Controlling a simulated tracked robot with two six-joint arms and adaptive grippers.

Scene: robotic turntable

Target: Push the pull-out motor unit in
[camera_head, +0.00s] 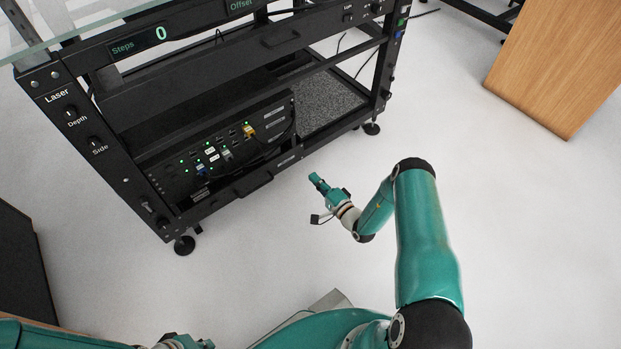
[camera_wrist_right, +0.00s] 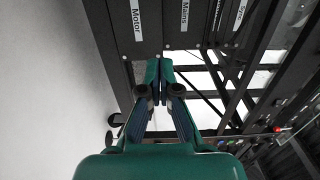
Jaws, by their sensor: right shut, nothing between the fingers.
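The black motor unit (camera_head: 222,152), with green lights and cable plugs, sits low in the rack and has a dark handle (camera_head: 252,185) along its lower front edge. I cannot tell how far it stands out from the rack. The right wrist view shows a "Motor" label (camera_wrist_right: 137,18) on a dark panel. My right gripper (camera_head: 316,179) is shut and empty, in front of the rack and right of the handle, apart from it. Its closed fingers show in the right wrist view (camera_wrist_right: 158,72). My left gripper (camera_head: 188,342) is only partly in view at the bottom edge; its fingers are hidden.
The black rack (camera_head: 135,200) stands on levelling feet, with a "Steps" display (camera_head: 137,42) and a speckled grey panel (camera_head: 325,103) beside the unit. A wooden box (camera_head: 560,65) stands at the upper right. Pale floor (camera_head: 520,220) is clear at the right.

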